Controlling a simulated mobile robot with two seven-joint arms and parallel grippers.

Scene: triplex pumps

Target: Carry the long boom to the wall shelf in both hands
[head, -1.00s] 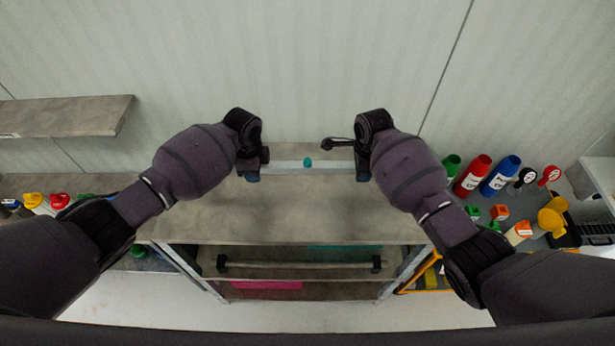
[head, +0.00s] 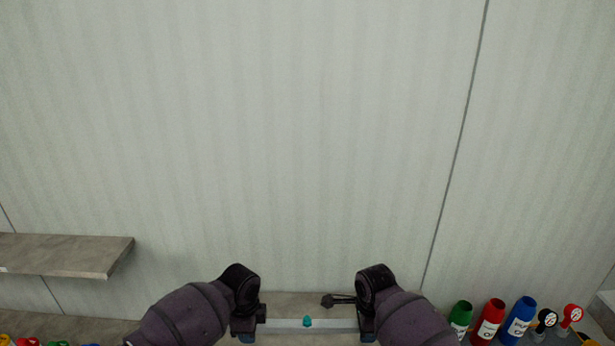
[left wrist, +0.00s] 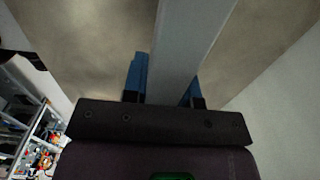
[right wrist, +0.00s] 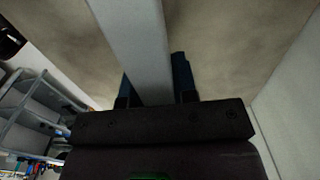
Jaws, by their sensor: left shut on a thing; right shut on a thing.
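The long boom (head: 285,325) is a pale grey straight bar, level across the bottom of the head view, with a small teal piece (head: 308,321) near its middle. My left gripper (head: 247,337) is shut on its left part and my right gripper (head: 367,336) on its right part. In the left wrist view the boom (left wrist: 185,45) runs between the blue fingers; in the right wrist view the boom (right wrist: 137,45) does too. Its gap above the grey-brown surface (head: 300,299) cannot be judged. A grey wall shelf (head: 65,255) juts from the wall at left.
A black lever-like part (head: 338,300) lies by my right gripper. The wall above is bare.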

